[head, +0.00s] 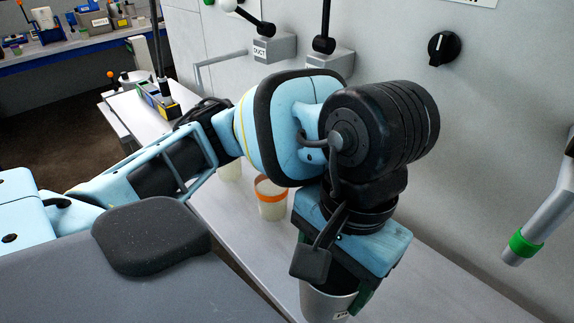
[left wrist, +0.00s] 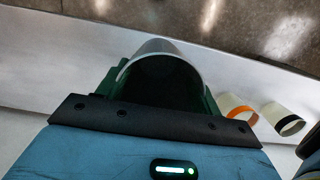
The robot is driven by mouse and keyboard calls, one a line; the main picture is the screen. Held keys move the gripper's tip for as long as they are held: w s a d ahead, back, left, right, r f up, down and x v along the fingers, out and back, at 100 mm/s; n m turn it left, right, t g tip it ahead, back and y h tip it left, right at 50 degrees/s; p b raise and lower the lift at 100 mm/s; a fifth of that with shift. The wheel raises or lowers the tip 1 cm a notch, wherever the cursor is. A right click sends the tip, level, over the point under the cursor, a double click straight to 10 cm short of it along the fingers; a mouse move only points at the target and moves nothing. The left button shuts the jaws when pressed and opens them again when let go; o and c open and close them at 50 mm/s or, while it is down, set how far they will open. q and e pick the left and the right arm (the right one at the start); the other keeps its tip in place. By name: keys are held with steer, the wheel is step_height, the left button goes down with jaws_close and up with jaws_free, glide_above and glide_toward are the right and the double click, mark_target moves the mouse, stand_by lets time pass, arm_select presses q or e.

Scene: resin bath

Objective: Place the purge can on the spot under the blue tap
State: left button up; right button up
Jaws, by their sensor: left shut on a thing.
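My left gripper (head: 332,280) is shut on a light grey can (head: 318,304) at the bottom of the head view. A partly cut-off label shows on the can's side, too little of it to read. In the left wrist view the gripper's green fingers (left wrist: 160,92) stand on both sides of the can, and its pale rim (left wrist: 160,46) and dark inside show. I cannot tell whether the can touches the bench. No blue tap and no marked spot show in either view. My right gripper is not in view.
A pipe with a green ring (head: 523,243) hangs at the right. Levers, one labelled DUCT (head: 272,48), and a black knob (head: 444,48) are on the wall.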

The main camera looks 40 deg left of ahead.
arm_select(q)
steer(key=shift+a, duration=0.15)
steer(key=w+a+f, duration=0.1)
steer(key=w+a, duration=0.2)
steer(key=w+a+f+p, duration=0.1)
steer(key=w+a+f, duration=0.1)
steer(key=w+a, duration=0.2)
steer(key=w+a+f, duration=0.1)
steer(key=w+a, duration=0.2)
steer(key=w, duration=0.1)
steer(key=shift+w+a+f+p, duration=0.25)
steer(key=shift+f+p, duration=0.15)
steer(key=shift+f, duration=0.25)
steer(key=o, duration=1)
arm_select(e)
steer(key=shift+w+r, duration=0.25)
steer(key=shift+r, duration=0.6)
